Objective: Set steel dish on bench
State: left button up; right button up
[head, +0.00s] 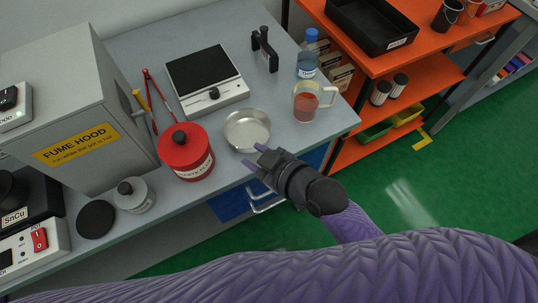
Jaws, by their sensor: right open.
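The steel dish (247,131) is a shallow round silver dish. It sits on the grey bench (133,48) near the front edge, between the red canister and the glass beaker. My right gripper (253,156) is open and empty at the dish's near side, its fingers pointing left toward the dish's near rim. I cannot tell whether a finger touches the dish. My left gripper is not in view.
A red canister (185,155) stands close left of the dish, and a beaker with reddish liquid (307,103) stands right. A hotplate (206,77) lies behind. A fume hood (75,110) fills the left. An orange shelf cart (390,75) stands right of the bench.

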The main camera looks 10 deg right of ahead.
jog(key=v, duration=0.5)
jog(key=s+d+f+m+g+h, duration=0.2)
jog(key=s+d+f, duration=0.15)
jog(key=f, duration=0.45)
jog(key=s+d+f+m+g+h, duration=0.1)
jog(key=s+d+f+g+h, duration=0.2)
jog(key=f, duration=0.5)
jog(key=s+d+f+m+h, duration=0.2)
jog(key=s+d+f, duration=0.2)
jog(key=f, duration=0.4)
jog(key=s+d+f+m+g, duration=0.1)
jog(key=s+f+g, duration=0.1)
jog(key=s, duration=0.5)
jog(key=s+d+f+m+g+h, duration=0.1)
jog(key=s+f+g, duration=0.2)
jog(key=s, duration=0.5)
jog(key=shift+f+p, duration=0.4)
jog(key=shift+f, duration=0.4)
